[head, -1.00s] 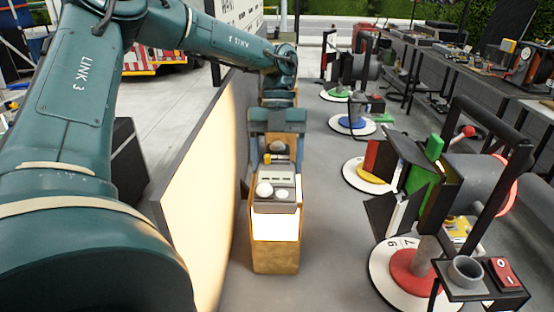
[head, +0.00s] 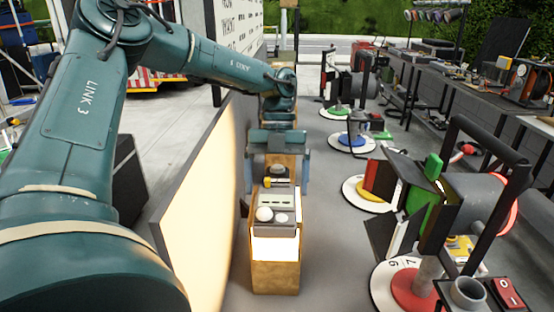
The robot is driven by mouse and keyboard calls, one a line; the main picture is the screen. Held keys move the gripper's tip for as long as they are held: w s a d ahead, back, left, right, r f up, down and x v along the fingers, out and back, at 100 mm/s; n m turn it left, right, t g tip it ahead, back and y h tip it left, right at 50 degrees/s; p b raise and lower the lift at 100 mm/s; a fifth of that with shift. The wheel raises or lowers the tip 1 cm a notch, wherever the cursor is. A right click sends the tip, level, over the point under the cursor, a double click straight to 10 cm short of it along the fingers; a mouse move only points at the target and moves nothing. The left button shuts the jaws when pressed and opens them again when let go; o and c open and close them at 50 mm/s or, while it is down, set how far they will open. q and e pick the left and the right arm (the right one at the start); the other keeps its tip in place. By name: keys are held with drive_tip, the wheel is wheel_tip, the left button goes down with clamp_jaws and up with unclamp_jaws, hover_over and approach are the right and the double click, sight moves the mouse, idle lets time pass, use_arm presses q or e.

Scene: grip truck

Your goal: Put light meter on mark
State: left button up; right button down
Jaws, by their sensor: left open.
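The light meter (head: 277,200) looks like a grey device with a pale display and white round domes on its near end. It sits on top of a tall wooden block (head: 275,278) with a bright white front patch. My left gripper (head: 278,182) is open at the far end of the meter, with its fingers apart to the left and right. I cannot tell whether the fingers touch it. A small yellow part shows between the fingers. I cannot tell which spot is the mark. My right gripper is not in view.
A large glowing panel (head: 195,200) stands close on the left. Lamps on round coloured bases stand along the right, the nearest on a red and white disc (head: 412,288). A long grey bench (head: 465,100) runs behind them. Grey floor is clear between the block and the lamps.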

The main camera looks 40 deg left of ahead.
use_arm(q)
drive_tip(key=b+v, duration=0.1)
drive_tip(key=v, duration=1)
drive_tip(key=shift+r, duration=0.35)
